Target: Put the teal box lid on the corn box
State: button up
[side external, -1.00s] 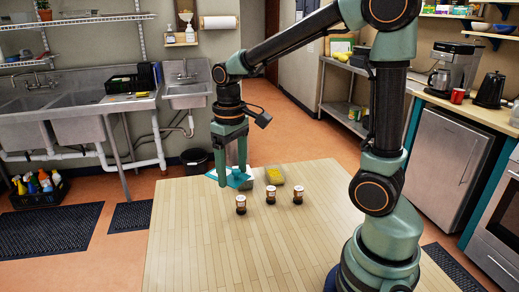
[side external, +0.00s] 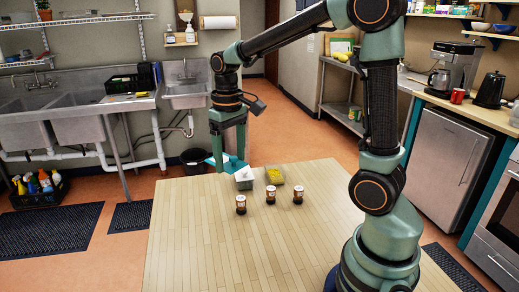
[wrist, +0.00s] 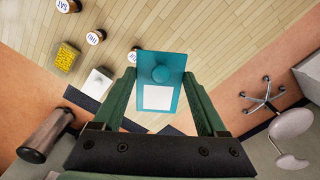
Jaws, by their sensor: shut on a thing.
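My gripper (side external: 229,160) is shut on the teal box lid (side external: 222,161) and holds it above the far left part of the table. In the wrist view the lid (wrist: 178,66) is a teal rectangle with a round knob and a white label, between the fingers (wrist: 160,80). The corn box (side external: 275,178) is a small clear box with yellow corn, open on top, on the table to the right of the lid. It also shows in the wrist view (wrist: 65,58), at upper left, apart from the lid.
A box with white contents (side external: 244,181) stands just left of the corn box, close to the lid. Three jars (side external: 241,205) (side external: 270,193) (side external: 298,196) stand in front of the boxes. The front of the wooden table (side external: 220,250) is clear.

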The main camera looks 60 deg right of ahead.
jog(key=w+d+r+m, duration=0.15)
jog(key=d+m, duration=0.25)
jog(key=d, duration=0.9)
jog(key=s+d+r+m, duration=0.1)
jog(key=d+r+m, duration=0.2)
jog(key=d, duration=1)
jog(key=shift+w+f, duration=0.2)
jog(key=shift+f, duration=9.75)
jog(key=shift+f, duration=0.4)
jog(key=o, duration=1.2)
jog(key=shift+o, duration=0.2)
